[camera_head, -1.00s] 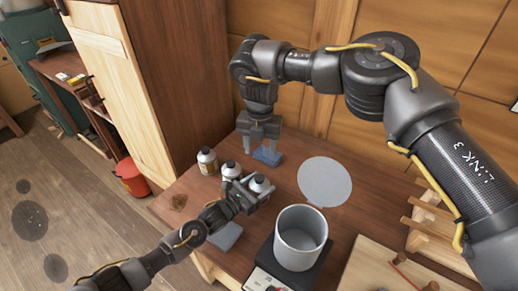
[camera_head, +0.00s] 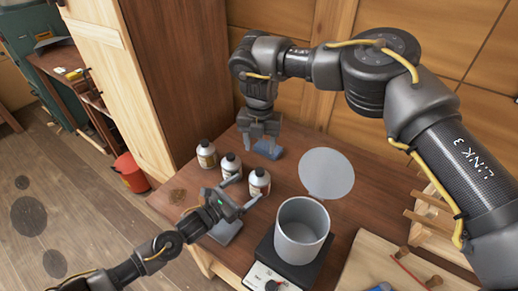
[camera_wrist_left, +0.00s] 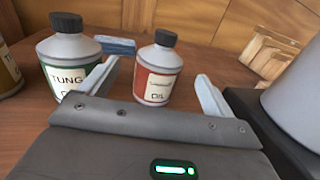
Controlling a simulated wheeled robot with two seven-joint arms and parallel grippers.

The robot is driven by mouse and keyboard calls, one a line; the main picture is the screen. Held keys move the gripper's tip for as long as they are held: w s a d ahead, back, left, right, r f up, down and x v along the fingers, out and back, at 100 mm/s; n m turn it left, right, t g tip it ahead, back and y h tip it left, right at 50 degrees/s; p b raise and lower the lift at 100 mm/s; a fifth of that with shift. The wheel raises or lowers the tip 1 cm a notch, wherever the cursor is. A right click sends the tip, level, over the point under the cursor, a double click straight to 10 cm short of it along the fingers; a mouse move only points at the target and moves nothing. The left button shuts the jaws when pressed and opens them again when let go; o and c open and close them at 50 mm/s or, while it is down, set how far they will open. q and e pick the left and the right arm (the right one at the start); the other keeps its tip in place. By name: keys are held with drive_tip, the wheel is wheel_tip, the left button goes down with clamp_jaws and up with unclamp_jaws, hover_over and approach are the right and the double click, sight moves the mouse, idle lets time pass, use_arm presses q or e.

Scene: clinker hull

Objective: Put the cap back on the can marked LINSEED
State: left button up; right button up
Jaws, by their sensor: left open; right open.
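A can with a red label (camera_wrist_left: 158,72) stands upright in the left wrist view, a black cap (camera_wrist_left: 165,38) on its top. Its first word is too small to read surely; "OIL" shows below. In the head view it is the rightmost can (camera_head: 259,183). My left gripper (camera_head: 242,192) is open just in front of it, a finger on either side in the wrist view, apart from it. A can marked TUNG (camera_wrist_left: 68,65), with a black cap, stands to its left. My right gripper (camera_head: 260,143) is open at the back, above a blue block (camera_head: 269,150).
A third can (camera_head: 206,156) stands at the left of the row. A wooden rack (camera_head: 430,215) stands at the right.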

use_arm(q)
drive_tip(key=shift+b+v, duration=0.4)
drive_tip(key=shift+v, duration=1.55)
drive_tip(key=shift+d, duration=0.1)
